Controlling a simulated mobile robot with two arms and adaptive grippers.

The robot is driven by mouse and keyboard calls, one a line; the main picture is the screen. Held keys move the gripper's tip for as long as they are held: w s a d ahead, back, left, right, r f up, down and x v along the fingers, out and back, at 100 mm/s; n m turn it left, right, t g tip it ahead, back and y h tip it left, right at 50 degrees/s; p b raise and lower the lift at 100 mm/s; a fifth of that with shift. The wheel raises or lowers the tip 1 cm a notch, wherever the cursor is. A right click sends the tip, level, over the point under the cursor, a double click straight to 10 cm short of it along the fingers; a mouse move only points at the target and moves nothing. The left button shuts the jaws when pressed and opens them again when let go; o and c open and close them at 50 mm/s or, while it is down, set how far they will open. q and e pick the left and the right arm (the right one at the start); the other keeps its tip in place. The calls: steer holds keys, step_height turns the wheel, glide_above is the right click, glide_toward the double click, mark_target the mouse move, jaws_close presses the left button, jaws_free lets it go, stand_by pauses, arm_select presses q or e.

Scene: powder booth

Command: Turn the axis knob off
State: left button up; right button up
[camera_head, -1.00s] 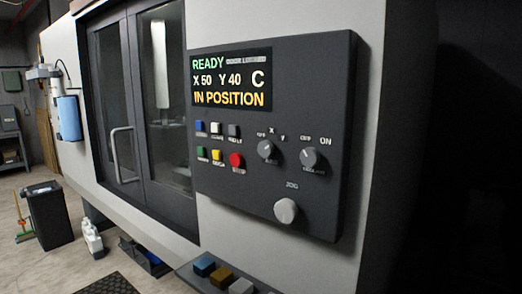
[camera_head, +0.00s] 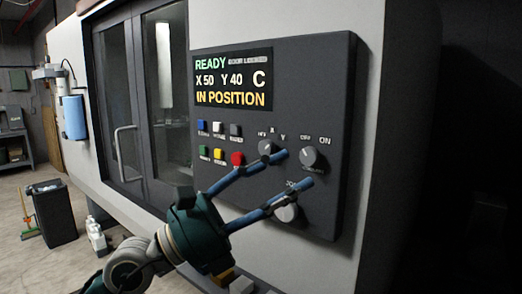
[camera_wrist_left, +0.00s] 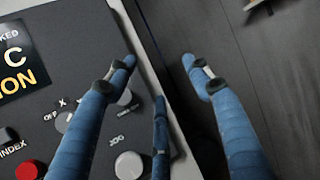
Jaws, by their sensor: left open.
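In the left wrist view the axis knob (camera_wrist_left: 64,121) is partly covered by a blue finger. My left gripper (camera_head: 294,170) is open and empty, its long blue fingers spread in front of the panel. In the left wrist view my left gripper (camera_wrist_left: 158,62) points past the panel's right edge.
An OFF/ON knob (camera_head: 310,157) sits right of the axis knob, and the light jog knob (camera_head: 287,212) below. Several coloured buttons, including a red one (camera_head: 237,158), lie left. The screen (camera_head: 233,80) reads READY, X 50, Y 40, C, IN POSITION.

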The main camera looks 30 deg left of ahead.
arm_select(q)
steer(key=w+a+m+y, duration=0.3)
steer(key=a+y, duration=0.3)
steer(key=n+y, duration=0.1)
steer(key=y, duration=0.5)
glide_toward(265, 148)
steer(key=w+p, duration=0.6)
steer(key=shift+w+d+r, duration=0.2)
steer(key=shift+w+r, duration=0.1)
steer(key=shift+w, duration=0.1)
steer(key=shift+w+d+f+p, duration=0.15)
steer(key=shift+w+p, duration=0.1)
steer(key=shift+w, duration=0.15)
steer(key=shift+w+f+p, duration=0.1)
steer(key=shift+w+p, duration=0.1)
steer(key=shift+w, duration=0.25)
steer(key=c, duration=1.1)
